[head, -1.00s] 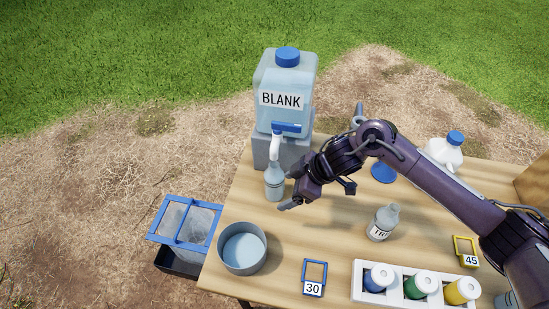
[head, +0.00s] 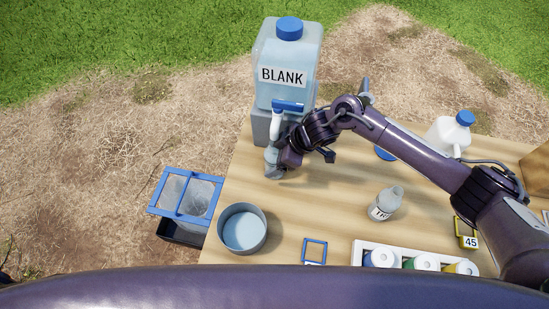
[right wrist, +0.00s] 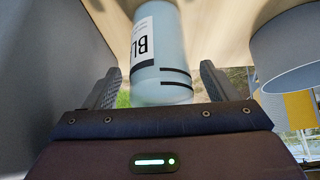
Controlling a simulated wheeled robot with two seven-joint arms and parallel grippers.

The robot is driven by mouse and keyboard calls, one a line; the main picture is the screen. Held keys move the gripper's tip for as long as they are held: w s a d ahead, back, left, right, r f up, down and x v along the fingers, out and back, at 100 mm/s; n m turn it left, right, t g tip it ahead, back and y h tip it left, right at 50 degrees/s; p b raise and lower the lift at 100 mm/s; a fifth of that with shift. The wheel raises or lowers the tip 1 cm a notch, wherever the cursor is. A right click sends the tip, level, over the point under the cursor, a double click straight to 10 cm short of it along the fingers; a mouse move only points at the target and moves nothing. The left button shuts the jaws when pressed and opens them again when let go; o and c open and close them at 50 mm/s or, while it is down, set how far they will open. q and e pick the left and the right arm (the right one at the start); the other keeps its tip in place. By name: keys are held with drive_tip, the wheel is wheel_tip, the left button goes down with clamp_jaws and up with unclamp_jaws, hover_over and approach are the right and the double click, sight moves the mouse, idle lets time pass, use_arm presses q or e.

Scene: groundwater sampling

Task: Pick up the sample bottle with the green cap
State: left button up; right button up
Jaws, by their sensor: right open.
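The green-capped sample bottle (head: 424,262) sits in the white rack at the lower right of the head view, between a blue-capped and a yellow-capped bottle. Its lower part is hidden behind a purple part of mine. My right gripper (head: 279,172) is far from it, at the clear bottle (head: 270,156) under the spigot of the BLANK jug (head: 288,75). In the right wrist view, the open fingers of the right gripper (right wrist: 158,88) stand on either side of that bottle (right wrist: 160,50), with a gap on both sides. My left gripper is not in view.
A grey bowl of water (head: 243,248) stands at the table's left edge. A white dropper bottle (head: 385,203), a blue frame (head: 315,249) and a yellow 45 tag (head: 467,238) are near the rack. A white jug (head: 447,135) stands behind my right arm.

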drive_tip(key=shift+a+f, duration=0.25)
drive_tip(key=shift+f, duration=0.1)
drive_tip(key=shift+c, duration=0.3)
drive_tip(key=c, duration=1.3)
drive_tip(key=shift+o, duration=0.2)
drive_tip(key=shift+d+r, duration=0.1)
